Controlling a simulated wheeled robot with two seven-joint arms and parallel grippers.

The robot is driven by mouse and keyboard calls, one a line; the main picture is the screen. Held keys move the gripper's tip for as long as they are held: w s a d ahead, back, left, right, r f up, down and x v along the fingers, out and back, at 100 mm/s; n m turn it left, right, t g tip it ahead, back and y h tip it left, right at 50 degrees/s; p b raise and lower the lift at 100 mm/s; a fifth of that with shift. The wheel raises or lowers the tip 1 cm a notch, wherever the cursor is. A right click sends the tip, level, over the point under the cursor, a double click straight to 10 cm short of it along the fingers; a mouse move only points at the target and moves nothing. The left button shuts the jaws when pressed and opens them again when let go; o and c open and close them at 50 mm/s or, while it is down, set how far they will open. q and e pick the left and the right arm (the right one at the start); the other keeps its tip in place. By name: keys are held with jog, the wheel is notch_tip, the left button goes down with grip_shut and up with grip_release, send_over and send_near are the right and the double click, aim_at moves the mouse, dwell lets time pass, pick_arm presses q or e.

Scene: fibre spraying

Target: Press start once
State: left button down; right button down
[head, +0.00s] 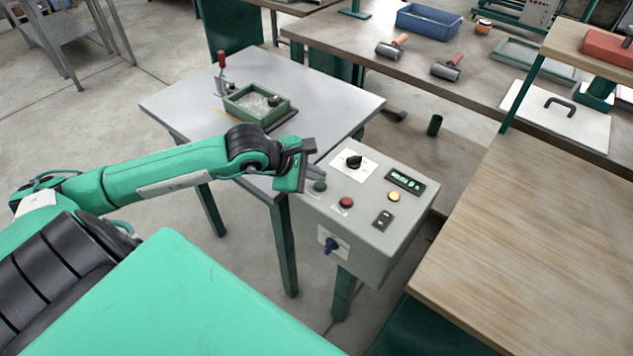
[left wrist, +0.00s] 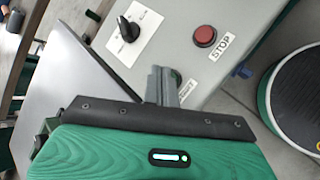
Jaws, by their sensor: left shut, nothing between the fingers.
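A grey control box (head: 372,240) stands on a green post beside the small table. Its green start button (head: 320,186) is at the left of its top face, with a red stop button (head: 346,202) to the right of it. My left gripper (head: 314,172) is shut and empty, with its tips at or just above the green button; I cannot tell whether they touch. In the left wrist view the shut fingers (left wrist: 162,86) partly hide the green button (left wrist: 176,76), and the red stop button (left wrist: 205,36) is clear. My right gripper is not in view.
The box also carries a black dial (head: 353,161), a lit display (head: 405,182), an amber lamp (head: 394,196), a black switch (head: 382,221) and a blue knob (head: 332,245). A green-framed tray (head: 240,112) sits on the small table (head: 180,105). A wooden bench (head: 540,240) stands close on the right.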

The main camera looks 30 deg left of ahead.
aim_at(319, 187)
pick_arm(q)
jog(key=shift+f, duration=0.45)
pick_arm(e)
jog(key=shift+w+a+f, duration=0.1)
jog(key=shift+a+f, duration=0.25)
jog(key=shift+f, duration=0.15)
pick_arm(q)
jog(key=r+p, duration=0.1)
jog(key=r, duration=0.1)
jog(key=d+r, duration=0.1)
jog(key=r, duration=0.1)
jog(key=shift+w+r+p, duration=0.2)
jog(key=shift+r+p, duration=0.15)
jog(key=shift+r, duration=0.05)
jog(key=shift+a+r, duration=0.1)
jog(key=shift+r, duration=0.25)
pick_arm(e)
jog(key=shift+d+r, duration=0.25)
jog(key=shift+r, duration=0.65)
pick_arm(q)
jog(key=shift+r, duration=0.1)
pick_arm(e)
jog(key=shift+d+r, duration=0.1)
pick_arm(q)
jog(key=shift+s, duration=0.1)
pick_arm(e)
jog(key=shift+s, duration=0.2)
